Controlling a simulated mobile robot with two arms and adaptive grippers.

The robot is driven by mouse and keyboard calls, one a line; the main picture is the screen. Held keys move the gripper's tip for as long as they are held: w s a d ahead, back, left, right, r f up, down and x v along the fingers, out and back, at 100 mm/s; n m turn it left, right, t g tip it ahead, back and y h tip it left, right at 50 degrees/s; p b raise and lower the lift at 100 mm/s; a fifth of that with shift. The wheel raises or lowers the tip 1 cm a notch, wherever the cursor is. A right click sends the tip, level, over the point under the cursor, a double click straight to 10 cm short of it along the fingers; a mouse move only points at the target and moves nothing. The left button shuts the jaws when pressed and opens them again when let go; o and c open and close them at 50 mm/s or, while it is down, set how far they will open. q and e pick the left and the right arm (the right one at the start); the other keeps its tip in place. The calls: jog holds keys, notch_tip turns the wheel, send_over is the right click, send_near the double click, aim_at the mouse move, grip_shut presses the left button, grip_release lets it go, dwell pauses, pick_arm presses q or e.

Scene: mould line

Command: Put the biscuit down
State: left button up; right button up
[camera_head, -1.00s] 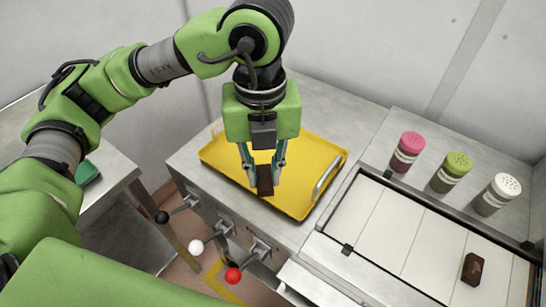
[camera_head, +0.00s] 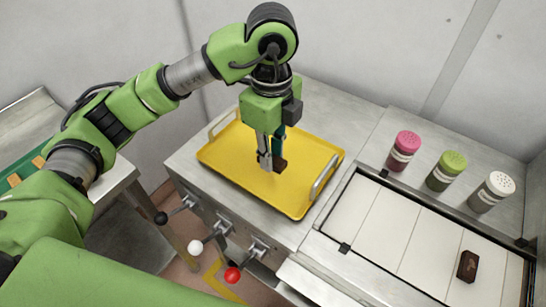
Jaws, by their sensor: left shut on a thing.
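My left gripper (camera_head: 272,166) comes down from above over the middle of the yellow tray (camera_head: 225,172). It is shut on a dark brown biscuit (camera_head: 280,165), which shows at the fingertips, partly hidden by a finger. The biscuit is at or just above the tray floor; I cannot tell whether it touches. A second dark brown biscuit (camera_head: 467,266) lies on the white slatted belt (camera_head: 385,230) at the right. My right gripper is not in view.
Three shakers, pink (camera_head: 403,150), green (camera_head: 446,171) and white (camera_head: 491,192), stand behind the belt. Levers with black, white and red knobs (camera_head: 232,275) stick out from the counter front. The tray has raised handles (camera_head: 324,177). Most of its floor is bare.

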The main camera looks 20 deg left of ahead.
pick_arm(q)
jog(key=w+f, duration=0.3)
jog(key=w+a+f+p, duration=0.1)
jog(key=f, duration=0.1)
jog(key=shift+w+f, duration=0.1)
jog(key=shift+w, duration=0.1)
jog(key=f+p, duration=0.2)
jog(key=f, duration=0.1)
jog(key=shift+w, duration=0.35)
jog(key=shift+f, duration=0.5)
jog(key=shift+f, duration=0.15)
jog(key=o, duration=0.7)
jog(key=shift+o, duration=0.2)
